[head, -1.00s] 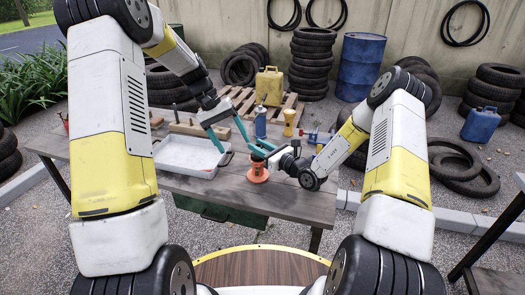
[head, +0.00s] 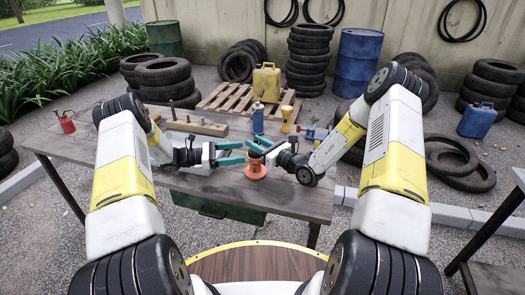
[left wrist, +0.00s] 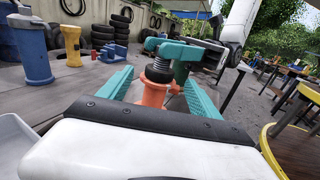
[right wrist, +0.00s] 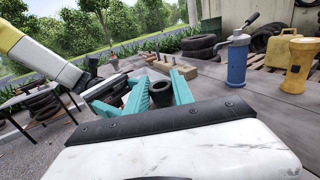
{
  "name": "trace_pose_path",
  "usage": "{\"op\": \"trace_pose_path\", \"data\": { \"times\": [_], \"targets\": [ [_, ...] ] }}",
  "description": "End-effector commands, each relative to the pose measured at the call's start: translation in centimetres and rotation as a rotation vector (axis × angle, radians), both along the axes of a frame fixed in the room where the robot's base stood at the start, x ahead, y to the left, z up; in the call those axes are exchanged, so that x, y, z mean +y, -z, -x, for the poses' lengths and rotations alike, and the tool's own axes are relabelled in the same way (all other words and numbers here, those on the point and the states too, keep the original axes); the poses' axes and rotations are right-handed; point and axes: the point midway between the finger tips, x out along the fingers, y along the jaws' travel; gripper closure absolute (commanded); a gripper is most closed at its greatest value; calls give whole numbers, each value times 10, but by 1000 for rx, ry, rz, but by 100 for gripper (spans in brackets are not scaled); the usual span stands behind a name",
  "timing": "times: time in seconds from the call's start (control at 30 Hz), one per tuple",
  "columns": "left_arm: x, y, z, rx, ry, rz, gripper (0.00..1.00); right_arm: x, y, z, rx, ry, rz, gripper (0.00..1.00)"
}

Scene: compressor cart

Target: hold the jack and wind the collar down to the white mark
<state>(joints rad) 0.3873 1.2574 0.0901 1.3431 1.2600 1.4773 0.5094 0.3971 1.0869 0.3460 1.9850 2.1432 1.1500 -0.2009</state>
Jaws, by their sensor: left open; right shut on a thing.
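The jack (head: 256,172) stands upright on the table, with a wide orange base and a dark ribbed upper part. In the left wrist view the jack's orange body (left wrist: 155,93) shows under its black ribbed collar (left wrist: 159,70). My right gripper (head: 258,147) is shut on the top of the jack; a dark round part (right wrist: 161,92) shows between its teal fingers in the right wrist view. My left gripper (head: 240,153) is open, one finger to each side of the jack in its wrist view, with no clear contact. I cannot make out the white mark.
A blue canister (head: 258,118) and a yellow cup-like item (head: 286,120) stand behind the jack. A wooden block with pegs (head: 198,126) lies at the back left, and a red can (head: 66,122) at the far left. A blue vise-like item (head: 315,135) is at the right.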

Motion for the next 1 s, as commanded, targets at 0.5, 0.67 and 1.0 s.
{"op": "trace_pose_path", "data": {
  "times": [0.5, 0.67, 1.0],
  "targets": [
    [-92, 0, -12, -4, 4, -3, 27, 1, -3, -1, -6, 0, -4, 100],
    [-100, 0, -14, -4, 2, -4, 27, 1, -3, -1, -6, 0, -4, 100],
    [-101, 0, -14, -4, 2, -4, 41, 1, -3, -1, -6, 0, -4, 100]
  ]
}}
